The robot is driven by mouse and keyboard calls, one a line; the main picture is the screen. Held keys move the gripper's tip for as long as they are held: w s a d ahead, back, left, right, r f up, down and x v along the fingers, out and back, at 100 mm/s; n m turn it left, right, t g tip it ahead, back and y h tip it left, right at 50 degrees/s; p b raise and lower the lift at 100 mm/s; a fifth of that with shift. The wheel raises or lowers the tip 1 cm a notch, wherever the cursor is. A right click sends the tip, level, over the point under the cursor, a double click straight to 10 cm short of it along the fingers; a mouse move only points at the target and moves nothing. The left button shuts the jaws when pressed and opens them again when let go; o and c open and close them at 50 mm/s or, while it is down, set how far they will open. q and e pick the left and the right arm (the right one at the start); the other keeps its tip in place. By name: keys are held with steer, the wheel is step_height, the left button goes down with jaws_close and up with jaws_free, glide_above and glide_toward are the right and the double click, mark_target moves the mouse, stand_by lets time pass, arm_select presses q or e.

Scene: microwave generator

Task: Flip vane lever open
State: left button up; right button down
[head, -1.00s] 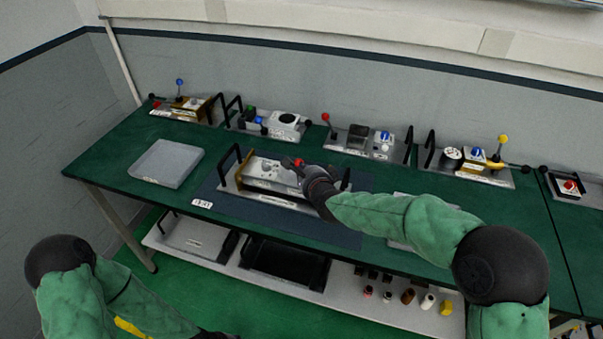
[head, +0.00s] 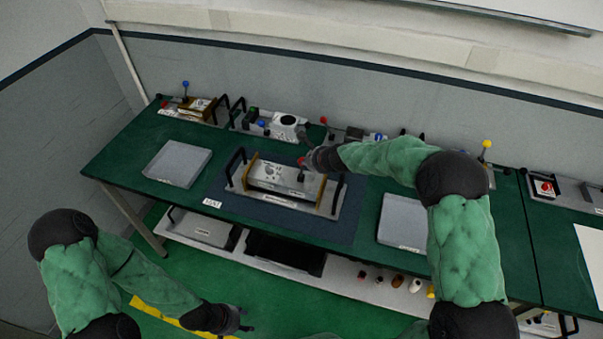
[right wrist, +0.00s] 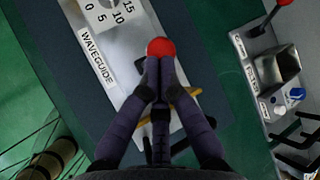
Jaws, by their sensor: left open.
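The waveguide unit (head: 278,180) lies on the blue mat in the middle of the bench, with brown ends and a black handle on each side. Its lever has a red ball knob (head: 301,161) and stands roughly upright near the right end. My right gripper (head: 308,152) is right at the knob, on its far side. In the right wrist view its fingers (right wrist: 159,72) are drawn together just at the red ball (right wrist: 161,47); I cannot tell whether they grip it or only touch it. My left gripper (head: 236,322) is open and empty, low in front of the bench.
A grey tray (head: 178,163) lies left of the mat and another (head: 403,220) lies right of it. Several lever units stand along the back of the bench, one with a blue knob (head: 185,84). A lower shelf holds bins and small bottles.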

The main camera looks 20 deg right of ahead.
steer(key=shift+w+d+f+m+g+y+p, duration=0.1)
steer(key=shift+w+d+m+g+y+p, duration=0.3)
steer(key=shift+p, duration=0.75)
steer(key=shift+a, duration=0.15)
steer(key=shift+w+r+p, duration=0.1)
steer(key=shift+r+p, duration=0.7)
steer(key=shift+r, duration=0.05)
